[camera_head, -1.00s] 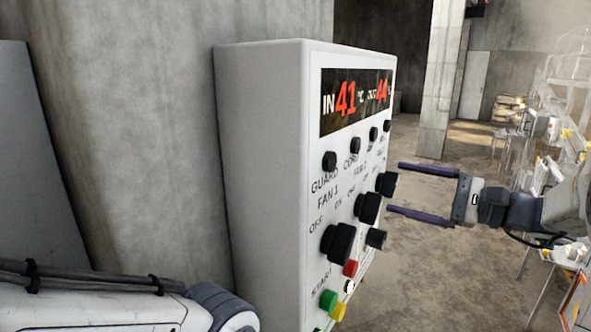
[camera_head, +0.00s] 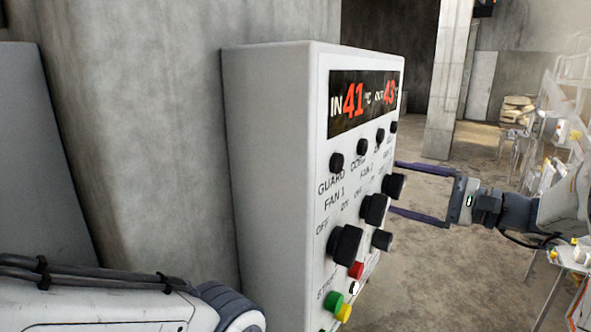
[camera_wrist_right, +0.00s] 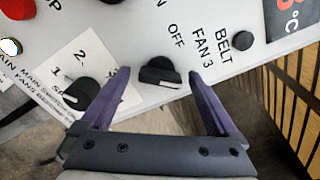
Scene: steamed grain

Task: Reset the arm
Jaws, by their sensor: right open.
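My right gripper (camera_head: 420,190) reaches in from the right in the head view, beside the front of a grey control box (camera_head: 270,170). Its two purple fingers are spread wide and hold nothing. In the right wrist view the open gripper (camera_wrist_right: 165,95) faces the panel, with the black FAN 3 knob (camera_wrist_right: 160,72) between its fingertips. I cannot tell whether either finger touches the knob or panel. My left arm shows only as a white link at the lower left of the head view; its gripper is out of view.
The panel has a display (camera_head: 365,100), several black knobs, a red button (camera_head: 356,270) and green and yellow buttons below. A concrete wall (camera_head: 130,140) stands behind the box. White racks and clutter stand at the far right. The floor (camera_head: 460,260) right of the box is open.

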